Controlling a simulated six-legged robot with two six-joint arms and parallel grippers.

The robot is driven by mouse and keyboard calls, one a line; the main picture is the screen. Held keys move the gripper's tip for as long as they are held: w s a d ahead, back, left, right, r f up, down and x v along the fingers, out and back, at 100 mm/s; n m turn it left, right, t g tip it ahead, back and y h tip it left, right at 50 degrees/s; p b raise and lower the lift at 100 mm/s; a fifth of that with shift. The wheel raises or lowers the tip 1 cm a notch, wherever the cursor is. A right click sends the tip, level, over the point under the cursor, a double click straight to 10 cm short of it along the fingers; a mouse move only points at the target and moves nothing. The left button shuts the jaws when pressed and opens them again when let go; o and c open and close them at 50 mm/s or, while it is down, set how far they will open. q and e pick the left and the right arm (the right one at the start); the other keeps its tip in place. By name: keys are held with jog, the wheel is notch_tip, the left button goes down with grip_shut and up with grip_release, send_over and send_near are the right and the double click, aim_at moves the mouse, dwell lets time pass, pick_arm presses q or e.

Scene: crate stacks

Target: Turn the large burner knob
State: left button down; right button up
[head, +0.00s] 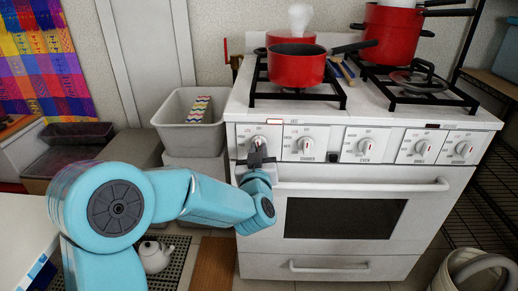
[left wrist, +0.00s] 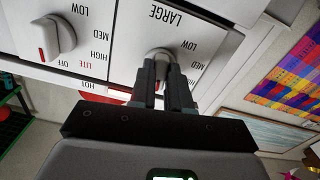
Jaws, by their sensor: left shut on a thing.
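The large burner knob (head: 257,142) is the leftmost knob on the white stove front in the head view. In the left wrist view the knob (left wrist: 160,55) sits under the word LARGE, and the picture is turned over. My left gripper (head: 257,158) is at this knob, its dark fingers shut on it. In the left wrist view the fingers (left wrist: 165,72) lie on either side of the knob and hide part of it. My right gripper is not in view.
Several similar knobs run to the right, the nearest being the neighbouring knob (head: 305,144). Below is the oven door handle (head: 360,186). A red pan (head: 297,68) stands on the left burner. A grey bin (head: 188,132) stands left of the stove.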

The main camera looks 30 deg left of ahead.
pick_arm(q)
jog(key=shift+m, duration=0.7)
jog(key=shift+m+p, duration=0.3)
jog(key=c, duration=1.1)
grip_release()
jog(key=b+v, duration=0.5)
jog(key=v, duration=1.1)
jog(key=shift+s, duration=0.25)
